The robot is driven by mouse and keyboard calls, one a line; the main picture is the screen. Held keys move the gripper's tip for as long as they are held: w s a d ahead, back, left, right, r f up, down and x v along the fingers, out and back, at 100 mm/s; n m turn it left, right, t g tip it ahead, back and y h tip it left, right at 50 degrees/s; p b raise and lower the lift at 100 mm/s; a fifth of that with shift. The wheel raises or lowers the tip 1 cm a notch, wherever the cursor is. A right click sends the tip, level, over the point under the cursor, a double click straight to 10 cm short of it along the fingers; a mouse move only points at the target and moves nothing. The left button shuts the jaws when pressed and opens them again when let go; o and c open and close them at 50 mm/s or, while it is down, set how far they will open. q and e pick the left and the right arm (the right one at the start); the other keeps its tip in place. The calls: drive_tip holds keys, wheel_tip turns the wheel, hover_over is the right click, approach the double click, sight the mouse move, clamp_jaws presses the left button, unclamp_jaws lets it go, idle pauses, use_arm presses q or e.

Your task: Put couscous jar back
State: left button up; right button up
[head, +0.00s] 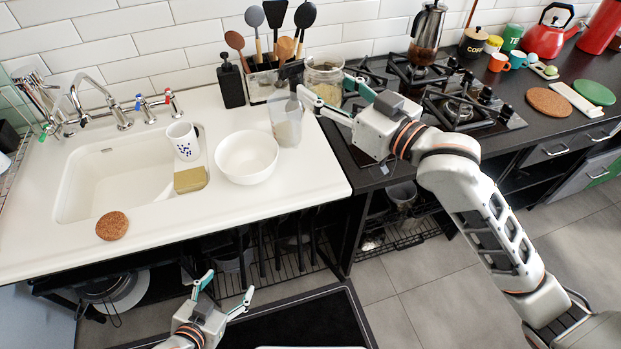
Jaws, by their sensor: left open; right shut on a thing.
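A glass jar with pale yellowish contents (324,74), which looks like the couscous jar, is at the back, by the seam between the white counter and the dark hob counter. My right gripper (326,88) is shut on it, with one finger on each side. The gripper and fingers partly cover the jar's lower part. I cannot tell whether its base touches the counter. My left gripper (228,287) is open and empty, low in front of the counter, above the dark floor mat.
A clear container (286,124) stands close left of my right gripper, with a white bowl (247,157) beside it. A utensil holder (262,84) is behind. The gas hob (455,109) with a coffee press (426,36) lies to the right.

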sight(316, 92)
drive_tip(key=shift+w+a+f+n+g+y+b, duration=0.7)
drive_tip(key=shift+w+a+f+g+y+b, duration=0.1)
drive_tip(key=shift+a+f, duration=0.2)
drive_tip(key=shift+w+a+f+b, duration=0.2)
drive_tip(key=shift+w+f+b, duration=0.1)
drive_tip(key=shift+f, duration=0.05)
drive_tip(key=shift+f+n+g+y, duration=0.25)
drive_tip(key=shift+n+g+y, duration=0.05)
drive_tip(key=shift+g, duration=0.1)
wheel_tip(316, 92, down, 19)
drive_tip(key=b, duration=0.6)
drive_tip(key=shift+r, duration=0.15)
drive_tip(key=shift+f, duration=0.35)
use_arm(q)
wheel_tip(316, 92, down, 7)
drive_tip(key=shift+s+a+r+m, duration=0.15)
drive_tip(key=shift+a+r+m, duration=0.05)
drive_tip(key=shift+a+m, duration=0.1)
use_arm(e)
drive_tip(key=shift+r, duration=0.1)
